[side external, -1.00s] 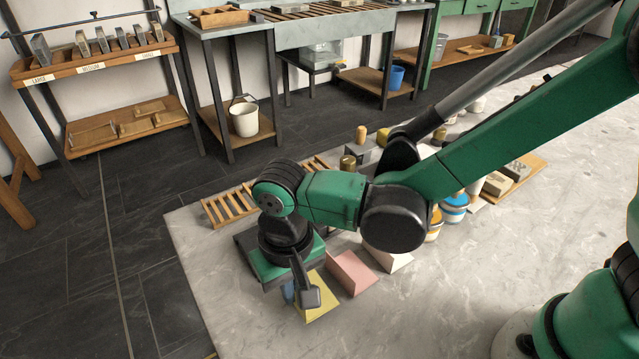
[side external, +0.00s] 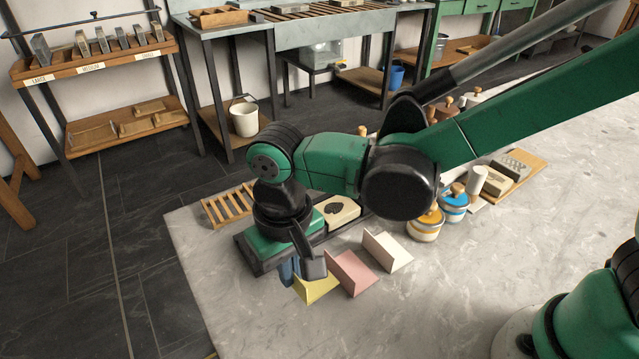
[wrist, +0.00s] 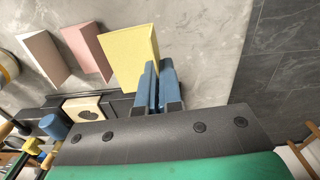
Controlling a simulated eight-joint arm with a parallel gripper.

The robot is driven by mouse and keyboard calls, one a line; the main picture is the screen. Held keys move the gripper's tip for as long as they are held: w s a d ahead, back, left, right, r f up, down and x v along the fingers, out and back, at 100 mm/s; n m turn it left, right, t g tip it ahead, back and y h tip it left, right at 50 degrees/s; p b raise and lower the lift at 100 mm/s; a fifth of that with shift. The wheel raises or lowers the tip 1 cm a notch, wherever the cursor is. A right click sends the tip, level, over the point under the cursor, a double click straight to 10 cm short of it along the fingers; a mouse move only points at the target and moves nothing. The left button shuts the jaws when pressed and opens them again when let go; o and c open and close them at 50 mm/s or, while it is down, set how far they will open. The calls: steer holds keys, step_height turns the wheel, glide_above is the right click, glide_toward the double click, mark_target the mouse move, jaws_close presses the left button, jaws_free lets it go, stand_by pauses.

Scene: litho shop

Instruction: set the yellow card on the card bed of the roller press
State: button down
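The folded yellow card (side external: 318,288) is a little above the grey tabletop, left of the pink card. My gripper (side external: 302,270), with blue fingers, is shut on one edge of it. In the wrist view the fingers (wrist: 160,85) are close together at the near edge of the yellow card (wrist: 130,58), which looks larger than its neighbours. A long dark base (side external: 250,263), apparently the roller press, lies behind and partly under my gripper. It bears a cream block (side external: 340,210) with a dark spade-like shape. My arm hides much of this base, and I cannot make out the roller.
A folded pink card (side external: 352,274) and white card (side external: 387,252) stand close on the right. Yellow and blue ink tins (side external: 425,227) are farther right. A slatted wooden rack (side external: 230,206) lies behind the dark base. The front tabletop (side external: 400,310) is clear.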

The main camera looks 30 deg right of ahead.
steer(key=w+d+r+n, duration=0.45)
steer(key=w+n, duration=0.35)
steer(key=n, duration=0.9)
steer(key=shift+s+d+f, duration=0.1)
steer(key=shift+d+f, duration=0.15)
steer(key=shift+f, duration=1.45)
steer(key=shift+d+f, duration=0.2)
steer(key=shift+f, duration=1.5)
steer(key=shift+f, duration=0.15)
steer(key=c, duration=0.9)
jaws_free()
steer(key=shift+c, duration=1.6)
